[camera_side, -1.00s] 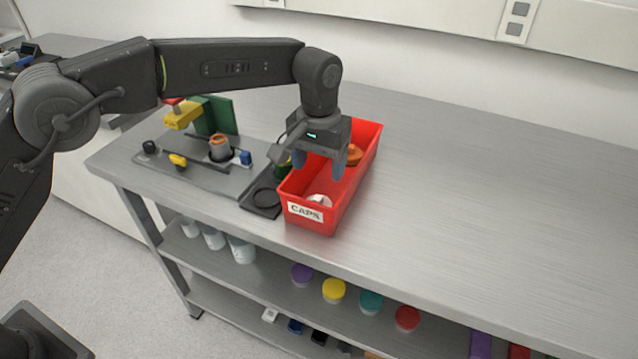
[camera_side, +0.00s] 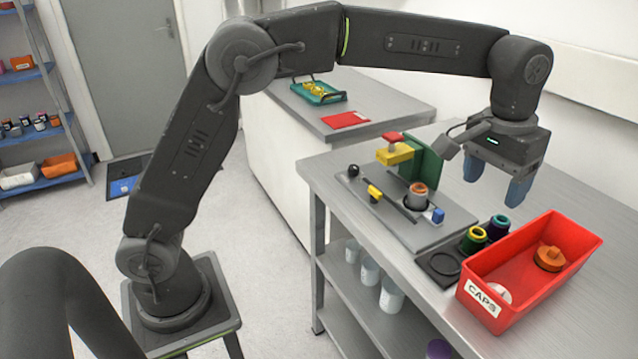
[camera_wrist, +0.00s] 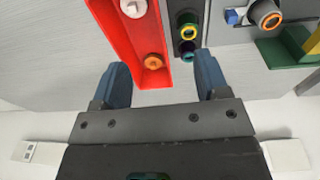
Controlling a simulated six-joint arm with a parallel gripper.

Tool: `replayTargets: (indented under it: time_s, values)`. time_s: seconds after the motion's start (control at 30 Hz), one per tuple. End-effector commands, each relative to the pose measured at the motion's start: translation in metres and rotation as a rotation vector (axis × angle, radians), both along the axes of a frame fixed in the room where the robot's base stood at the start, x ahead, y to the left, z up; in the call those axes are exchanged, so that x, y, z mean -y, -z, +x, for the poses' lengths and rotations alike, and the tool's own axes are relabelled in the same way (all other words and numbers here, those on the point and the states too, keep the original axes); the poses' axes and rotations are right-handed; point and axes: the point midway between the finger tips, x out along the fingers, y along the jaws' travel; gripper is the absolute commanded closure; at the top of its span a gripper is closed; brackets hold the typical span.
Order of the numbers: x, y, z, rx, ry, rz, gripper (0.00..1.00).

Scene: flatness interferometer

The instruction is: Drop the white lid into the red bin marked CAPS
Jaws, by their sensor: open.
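The white lid (camera_side: 500,292) lies inside the red bin (camera_side: 575,232), at the end with the CAPS label. The bin's front wall partly hides it in the side view. In the wrist view the lid (camera_wrist: 134,8) shows at the top edge, inside the bin (camera_wrist: 120,35). An orange knobbed cap (camera_side: 549,258) lies in the same bin, toward the other end. My gripper (camera_side: 496,180) is open and empty, raised above the bench toward its back. In the wrist view its blue fingers (camera_wrist: 162,62) are wide apart, with nothing between them and the bin's far end showing beyond.
Another bench (camera_side: 385,110) stands behind, with a green tray.

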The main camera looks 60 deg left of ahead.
Motion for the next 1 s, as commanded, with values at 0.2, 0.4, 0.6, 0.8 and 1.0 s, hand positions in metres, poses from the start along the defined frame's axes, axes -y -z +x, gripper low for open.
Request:
replayTargets:
  time_s: [0.2, 0.4, 0.6, 0.8, 1.0]
  values:
    - [-0.066, -0.043, -0.067, 0.114, -0.005, -0.016, 0.32]
    - [-0.113, -0.047, -0.14, 0.217, -0.007, -0.013, 0.32]
    - [-0.146, -0.022, -0.213, 0.314, -0.01, 0.006, 0.32]
    - [-0.16, 0.009, -0.256, 0.377, -0.01, 0.027, 0.32]
    - [-0.163, 0.021, -0.268, 0.394, -0.007, 0.035, 0.32]
